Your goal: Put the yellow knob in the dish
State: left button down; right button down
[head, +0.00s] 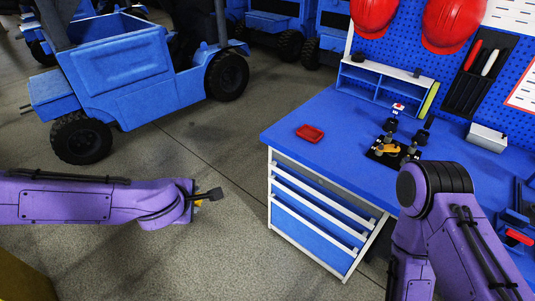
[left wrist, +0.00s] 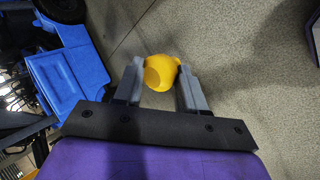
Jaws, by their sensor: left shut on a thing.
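The yellow knob (left wrist: 160,71) is held between the two grey fingers of my left gripper (left wrist: 161,80) in the left wrist view. In the head view my left gripper (head: 209,195) is over the grey floor, left of the workbench, and only a small bit of the knob (head: 199,203) shows beside it. The dish (head: 310,133), small, red and square, lies on the left part of the blue bench top, apart from the gripper. My right arm stands in front of the bench at the right; its gripper is not visible.
A dark fixture (head: 393,152) with posts and a yellow-orange part stands on the bench (head: 290,128), right of the dish. A blue shelf (head: 384,82) and a grey-white box (head: 486,137) are farther back. A blue vehicle (head: 125,75) stands at the left. Bench top around the dish is clear.

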aim_at(305, 133)
jog(key=z, duration=0.85)
jog(key=i, duration=0.85)
jog(key=z, duration=0.3)
